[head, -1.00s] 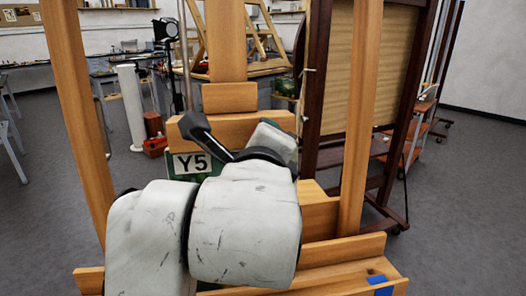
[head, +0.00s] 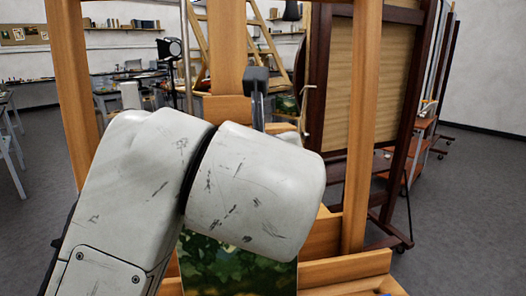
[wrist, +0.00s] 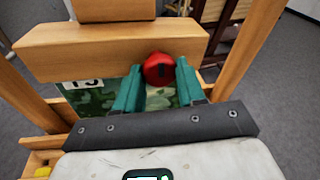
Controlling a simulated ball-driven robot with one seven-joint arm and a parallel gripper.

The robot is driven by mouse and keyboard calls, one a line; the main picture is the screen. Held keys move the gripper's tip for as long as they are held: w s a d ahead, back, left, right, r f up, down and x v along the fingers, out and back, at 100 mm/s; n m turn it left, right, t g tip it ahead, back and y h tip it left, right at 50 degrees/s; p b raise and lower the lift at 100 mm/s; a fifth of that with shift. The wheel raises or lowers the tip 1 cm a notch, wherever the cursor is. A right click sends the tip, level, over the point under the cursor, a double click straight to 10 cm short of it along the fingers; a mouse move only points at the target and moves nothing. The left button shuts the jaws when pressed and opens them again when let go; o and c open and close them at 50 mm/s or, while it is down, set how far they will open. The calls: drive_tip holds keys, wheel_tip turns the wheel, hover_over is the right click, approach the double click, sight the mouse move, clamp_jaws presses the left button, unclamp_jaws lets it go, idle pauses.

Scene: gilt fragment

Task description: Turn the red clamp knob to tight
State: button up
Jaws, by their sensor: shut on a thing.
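The red clamp knob (wrist: 158,68) is round with a dark mark on its face. It sits at the front of a wooden crossbar (wrist: 110,48) on the easel. In the wrist view my gripper (wrist: 158,78) has one teal finger on each side of the knob and is shut on it. In the head view my white arm hides the knob and the fingers; only a dark grey part of the gripper end shows above the arm.
A green painting (head: 235,262) stands on the easel below the crossbar, close behind my arm. Wooden easel posts rise at left (head: 70,75) and right (head: 360,130). A dark-framed easel (head: 325,85) stands behind at right.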

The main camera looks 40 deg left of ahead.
drive_tip(key=shift+m, duration=0.5)
drive_tip(key=shift+f, duration=0.1)
drive_tip(key=o, duration=1)
drive_tip(key=shift+o, duration=0.2)
drive_tip(key=v, duration=1.1)
drive_tip(key=shift+w+b, duration=0.15)
drive_tip(key=shift+b, duration=0.25)
